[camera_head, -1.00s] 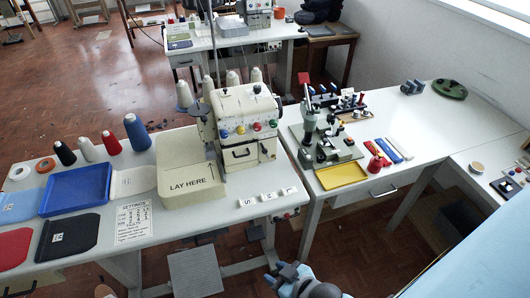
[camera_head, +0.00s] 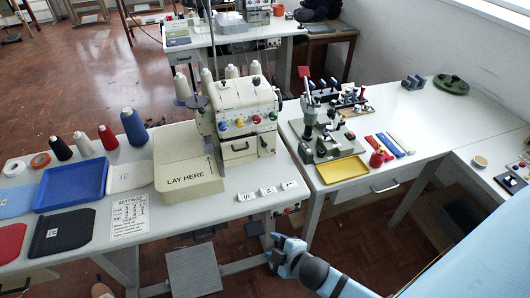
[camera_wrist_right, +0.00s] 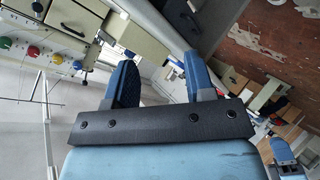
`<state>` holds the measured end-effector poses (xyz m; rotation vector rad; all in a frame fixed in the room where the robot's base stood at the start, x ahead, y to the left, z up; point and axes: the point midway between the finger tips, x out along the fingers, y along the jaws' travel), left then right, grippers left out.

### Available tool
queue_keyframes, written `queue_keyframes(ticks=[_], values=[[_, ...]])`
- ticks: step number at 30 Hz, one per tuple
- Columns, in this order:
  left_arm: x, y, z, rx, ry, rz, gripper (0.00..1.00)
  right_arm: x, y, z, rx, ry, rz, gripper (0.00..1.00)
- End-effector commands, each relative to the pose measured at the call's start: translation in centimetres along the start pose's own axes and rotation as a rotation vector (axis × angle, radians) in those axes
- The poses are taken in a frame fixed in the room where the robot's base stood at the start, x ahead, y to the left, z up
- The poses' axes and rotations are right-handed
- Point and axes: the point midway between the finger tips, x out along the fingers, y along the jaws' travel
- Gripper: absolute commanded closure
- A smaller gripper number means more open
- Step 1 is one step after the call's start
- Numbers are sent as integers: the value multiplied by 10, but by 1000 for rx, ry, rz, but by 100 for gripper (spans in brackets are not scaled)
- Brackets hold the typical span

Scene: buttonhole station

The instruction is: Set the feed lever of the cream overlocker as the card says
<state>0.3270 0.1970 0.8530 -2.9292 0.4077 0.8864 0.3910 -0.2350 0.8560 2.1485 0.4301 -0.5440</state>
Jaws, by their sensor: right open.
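The cream overlocker (camera_head: 232,107) stands on the near white table. Blue, yellow, red and green knobs run across its front, and a small black lever (camera_head: 263,140) shows at the front right; I cannot read its setting. The settings card (camera_head: 130,214) lies flat near the table's front edge, its rows too small to read. My right gripper (camera_head: 272,250) is open and empty, in front of the table and below its edge, apart from the overlocker. Its two blue fingers stand apart in the right wrist view (camera_wrist_right: 157,80). My left gripper is not seen.
S, M and L tags (camera_head: 268,191) lie along the front edge. The cream LAY HERE box (camera_head: 188,180) stands left of the overlocker, with a blue tray (camera_head: 72,204) and thread cones beyond. A yellow tray (camera_head: 342,170) and a grey-green machine (camera_head: 322,135) occupy the right table.

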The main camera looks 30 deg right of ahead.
Motion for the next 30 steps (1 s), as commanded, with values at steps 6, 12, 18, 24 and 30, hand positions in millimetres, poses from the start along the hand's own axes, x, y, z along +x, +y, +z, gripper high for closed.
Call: queue_keyframes(ticks=[6,12,18,24,30], values=[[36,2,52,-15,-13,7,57,91,90,41,-1171,-227,254,51],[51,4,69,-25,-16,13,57,118,167,45,-1858,-542,386,51],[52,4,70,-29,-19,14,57,122,196,41,-2064,-678,415,51],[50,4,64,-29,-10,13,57,143,213,39,-2066,-681,414,51],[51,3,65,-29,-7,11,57,178,239,38,-2063,-680,414,51]])
